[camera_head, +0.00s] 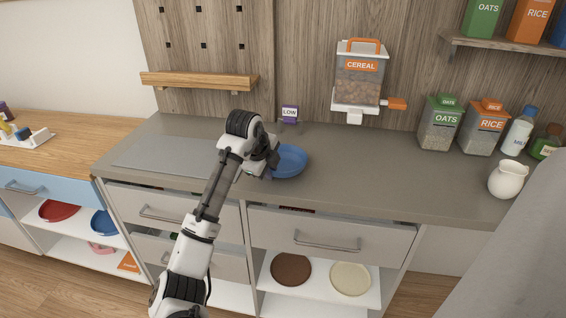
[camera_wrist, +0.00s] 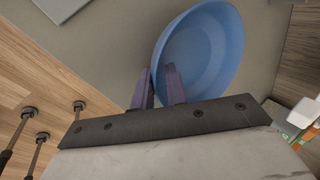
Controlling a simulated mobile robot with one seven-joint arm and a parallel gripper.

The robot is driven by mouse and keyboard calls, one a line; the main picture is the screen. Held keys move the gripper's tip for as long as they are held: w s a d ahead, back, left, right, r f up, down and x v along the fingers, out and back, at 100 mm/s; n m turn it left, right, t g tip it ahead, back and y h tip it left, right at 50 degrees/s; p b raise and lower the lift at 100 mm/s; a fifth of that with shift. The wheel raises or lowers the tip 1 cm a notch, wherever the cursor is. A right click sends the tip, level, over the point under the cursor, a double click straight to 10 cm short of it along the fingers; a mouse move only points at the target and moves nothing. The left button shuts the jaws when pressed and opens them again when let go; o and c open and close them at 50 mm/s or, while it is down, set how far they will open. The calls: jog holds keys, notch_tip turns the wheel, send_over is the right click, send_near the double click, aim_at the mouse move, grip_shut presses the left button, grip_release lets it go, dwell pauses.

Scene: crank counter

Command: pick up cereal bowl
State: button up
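The cereal bowl is a round blue bowl (camera_head: 290,161) on the grey counter, right beside my gripper (camera_head: 268,170). Part of its left side is hidden by my gripper in the head view. I see no clear contact with the bowl wall. The bowl looks empty and upright.
A cereal dispenser (camera_head: 360,80) hangs on the back wall. Oats (camera_head: 440,125) and rice (camera_head: 484,128) containers and a white jug (camera_head: 507,179) stand at right. The counter (camera_head: 370,180) right of the bowl is clear.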

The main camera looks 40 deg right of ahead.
jog(key=shift+f, duration=0.1)
jog(key=shift+c, duration=0.2)
grip_shut()
